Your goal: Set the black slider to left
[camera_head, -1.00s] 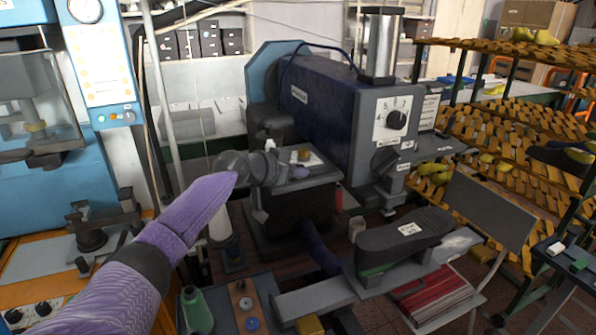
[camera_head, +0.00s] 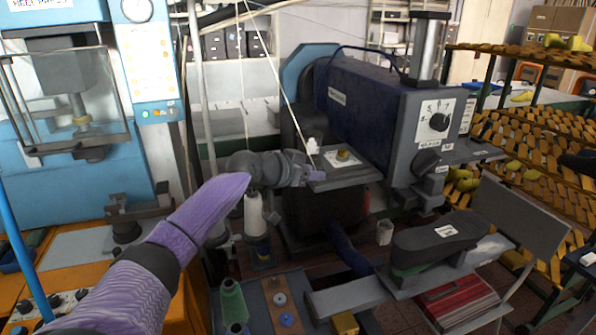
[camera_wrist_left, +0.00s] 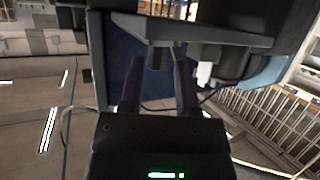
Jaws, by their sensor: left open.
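My left gripper (camera_head: 315,175) is open and empty at the front left edge of the blue machine's grey shelf plate (camera_head: 360,174). A white label and a brass knob (camera_head: 343,155) are on top of this plate. In the left wrist view, the two dark fingers (camera_wrist_left: 158,78) stand apart below a grey plate (camera_wrist_left: 205,36). A short dark grey peg (camera_wrist_left: 155,58) hangs under that plate, in line with the gap between the fingers; I cannot tell if it is the black slider. No black slider can be made out for sure. My right gripper is not in view.
The dark blue machine (camera_head: 362,105) with a dial rises behind the plate. A black sole-shaped piece (camera_head: 440,240) lies to its lower right. Thread spools (camera_head: 233,300) stand at the front. A white cord hangs close to the gripper. Wooden racks fill the right.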

